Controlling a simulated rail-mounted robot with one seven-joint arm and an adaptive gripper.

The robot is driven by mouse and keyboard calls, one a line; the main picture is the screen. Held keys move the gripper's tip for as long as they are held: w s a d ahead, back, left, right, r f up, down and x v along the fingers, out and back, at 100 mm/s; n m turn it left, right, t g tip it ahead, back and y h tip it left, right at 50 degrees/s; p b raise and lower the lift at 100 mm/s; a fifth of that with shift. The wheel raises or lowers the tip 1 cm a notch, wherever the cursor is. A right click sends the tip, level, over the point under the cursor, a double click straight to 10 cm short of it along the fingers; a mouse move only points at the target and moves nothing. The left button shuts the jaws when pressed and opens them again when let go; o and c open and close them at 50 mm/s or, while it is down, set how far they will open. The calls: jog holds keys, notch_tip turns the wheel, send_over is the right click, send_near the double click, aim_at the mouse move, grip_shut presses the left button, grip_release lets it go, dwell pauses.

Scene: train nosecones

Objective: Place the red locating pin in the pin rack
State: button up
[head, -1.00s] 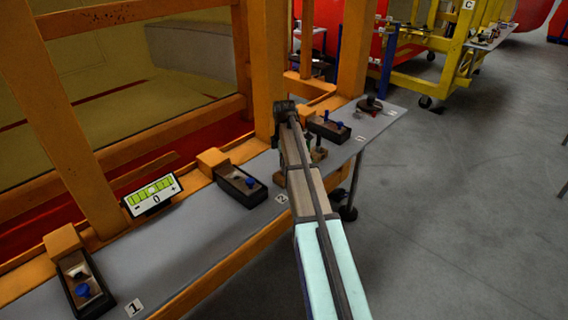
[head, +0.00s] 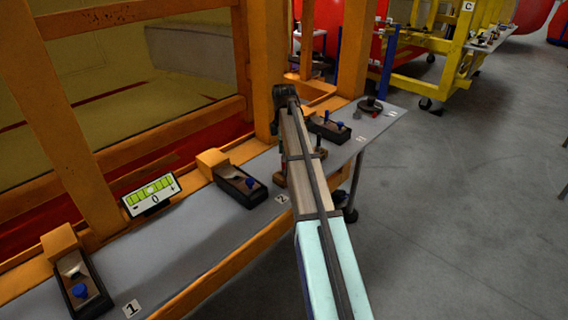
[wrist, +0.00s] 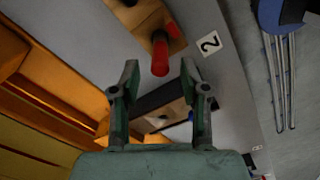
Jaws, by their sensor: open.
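The red locating pin (wrist: 160,56) shows in the wrist view, upright toward the camera over a wooden block (wrist: 147,22) beside the label 2. The block looks like the pin rack; I cannot tell whether the pin sits in a hole. My gripper (wrist: 158,68) is open, its green fingers on either side of the pin's near end in the picture. I cannot tell the depth between them, and no contact shows.
Similar boxes with blue knobs (head: 80,291) (head: 339,126) stand at both ends. A level display (head: 152,195) leans at the orange frame.

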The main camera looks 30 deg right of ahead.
notch_tip(320, 180, up, 7)
jog(key=shift+f+b, duration=0.1)
jog(key=shift+b, duration=0.55)
